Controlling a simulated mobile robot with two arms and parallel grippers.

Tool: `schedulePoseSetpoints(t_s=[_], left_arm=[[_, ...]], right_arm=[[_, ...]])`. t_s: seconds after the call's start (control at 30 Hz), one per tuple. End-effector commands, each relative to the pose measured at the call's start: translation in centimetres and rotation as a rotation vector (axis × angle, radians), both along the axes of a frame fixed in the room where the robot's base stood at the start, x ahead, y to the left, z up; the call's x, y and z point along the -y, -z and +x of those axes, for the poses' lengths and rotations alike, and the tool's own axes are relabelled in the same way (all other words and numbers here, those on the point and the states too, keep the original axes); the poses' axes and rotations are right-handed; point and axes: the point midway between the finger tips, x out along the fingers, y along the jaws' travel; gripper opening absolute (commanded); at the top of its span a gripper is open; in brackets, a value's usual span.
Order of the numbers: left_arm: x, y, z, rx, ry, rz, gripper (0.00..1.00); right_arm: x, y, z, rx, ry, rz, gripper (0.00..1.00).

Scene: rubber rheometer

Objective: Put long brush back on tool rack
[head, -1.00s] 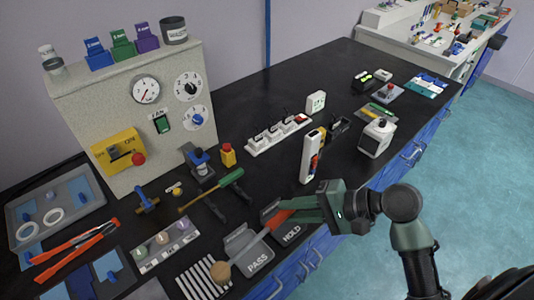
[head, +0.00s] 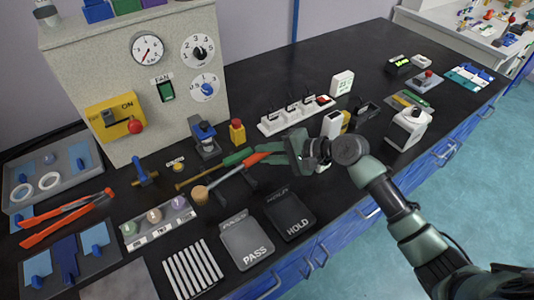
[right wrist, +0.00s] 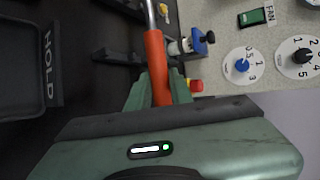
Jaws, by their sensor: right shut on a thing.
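The long brush has an orange handle (head: 256,159), a grey shaft and a round tan head (head: 200,195) pointing left. My right gripper (head: 284,153) is shut on the orange handle, which also shows between the fingers in the right wrist view (right wrist: 157,65). The brush is held over the dark tool rack (right wrist: 112,57), whose black arms are partly hidden beneath it. I cannot tell whether brush and rack touch. A green-handled tool (head: 238,157) lies on the rack just behind the brush. My left gripper is not in view.
PASS (head: 247,245) and HOLD (head: 290,215) trays lie in front of the rack. A holder with several small samples (head: 158,222) is to the left. A blue clamp-like device (head: 204,138) and a red-topped yellow block (head: 237,132) stand behind. The grey machine panel rises further back.

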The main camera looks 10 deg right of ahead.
Motion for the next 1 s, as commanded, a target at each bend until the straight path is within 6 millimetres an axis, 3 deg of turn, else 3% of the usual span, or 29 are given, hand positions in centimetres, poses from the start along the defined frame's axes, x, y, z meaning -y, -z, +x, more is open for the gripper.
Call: schedulePoseSetpoints(t_s=[0.27, 0.7, 1.0], left_arm=[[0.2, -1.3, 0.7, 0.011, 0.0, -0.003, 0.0], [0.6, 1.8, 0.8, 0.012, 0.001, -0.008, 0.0], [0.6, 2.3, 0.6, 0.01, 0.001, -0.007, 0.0]], right_arm=[[0.0, -0.2, 0.0, -0.003, 0.001, 0.0, 0.0], [0.0, 4.5, 0.0, -0.001, 0.0, 0.0, 0.0], [0.0, 5.6, 0.0, -0.001, 0.0, 0.001, 0.0]])
